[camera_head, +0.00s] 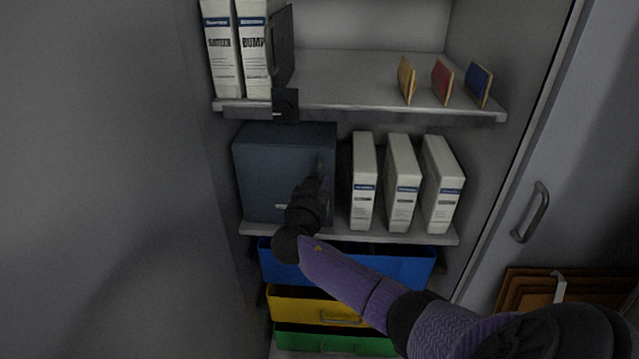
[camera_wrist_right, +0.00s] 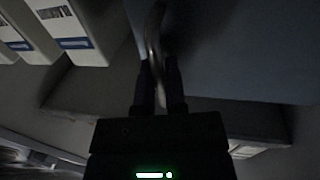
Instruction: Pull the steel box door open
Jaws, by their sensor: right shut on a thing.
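The steel box (camera_head: 270,160) is dark blue-grey and stands on the middle shelf of the cabinet, at the left. Its front door looks closed in the head view. My right gripper (camera_head: 318,178) is at the right part of the box front. In the right wrist view my right gripper (camera_wrist_right: 160,85) is shut on the door handle (camera_wrist_right: 153,40), a curved metal bar, with the blue-grey door (camera_wrist_right: 240,50) beside it. The gripper partly hides the handle in the head view. My left gripper is not in view.
White binders (camera_head: 362,185) stand just right of the box. Blue (camera_head: 400,265), yellow (camera_head: 290,304) and green (camera_head: 300,338) drawers or bins are below. An upper shelf (camera_head: 350,85) holds binders and small coloured cards. A cabinet door (camera_head: 560,200) with a handle is at right.

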